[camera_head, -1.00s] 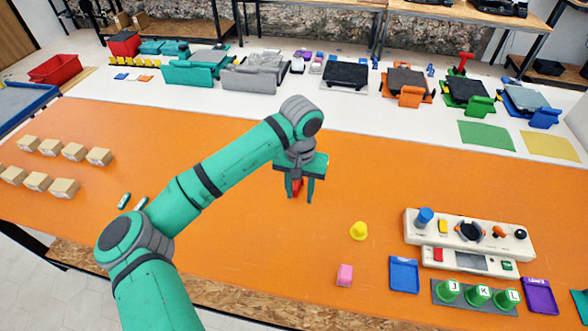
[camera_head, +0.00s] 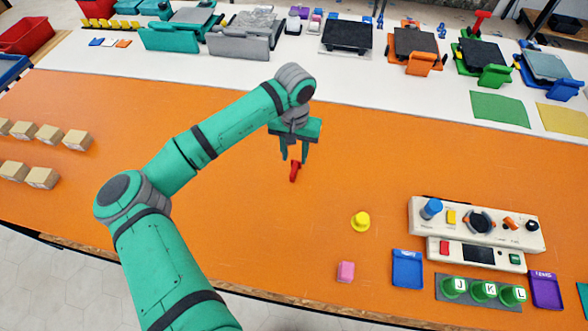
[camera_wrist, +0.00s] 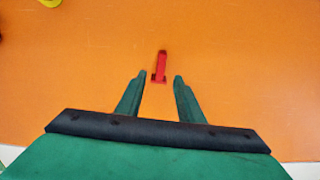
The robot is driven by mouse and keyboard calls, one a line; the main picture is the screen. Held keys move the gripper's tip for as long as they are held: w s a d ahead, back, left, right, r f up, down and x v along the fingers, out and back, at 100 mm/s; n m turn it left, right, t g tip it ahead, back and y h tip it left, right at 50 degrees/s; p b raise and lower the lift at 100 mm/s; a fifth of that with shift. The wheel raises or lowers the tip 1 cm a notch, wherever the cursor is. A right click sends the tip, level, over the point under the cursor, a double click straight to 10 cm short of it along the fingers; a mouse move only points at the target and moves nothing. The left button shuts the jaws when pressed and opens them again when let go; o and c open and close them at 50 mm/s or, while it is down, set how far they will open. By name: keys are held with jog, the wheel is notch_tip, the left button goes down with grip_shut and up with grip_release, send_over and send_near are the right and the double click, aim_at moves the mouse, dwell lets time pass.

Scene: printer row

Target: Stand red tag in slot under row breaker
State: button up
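The red tag (camera_head: 295,171) is a small red piece on the orange table. In the wrist view the red tag (camera_wrist: 161,66) shows as a narrow bar with a wider foot at its near end. My gripper (camera_head: 295,158) is above the tag, its two green fingers apart. In the wrist view my gripper (camera_wrist: 158,78) is open, with the tag's foot between the fingertips in the picture. The tag shows below the fingertips in the head view, apart from them. A pale control panel (camera_head: 420,228) with several knobs and switches stands at the right. I cannot tell which is the row breaker or its slot.
A yellow knob-like piece (camera_head: 361,221) and a pink block (camera_head: 346,272) lie right of the tag. A blue tray (camera_head: 407,284) and green pieces marked J, K, L (camera_head: 484,291) stand before the panel. Cardboard boxes (camera_head: 76,140) are at left. The table around the tag is clear.

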aim_at(294, 167)
jog(key=shift+w+f, duration=0.1)
jog(key=shift+f, duration=2.6)
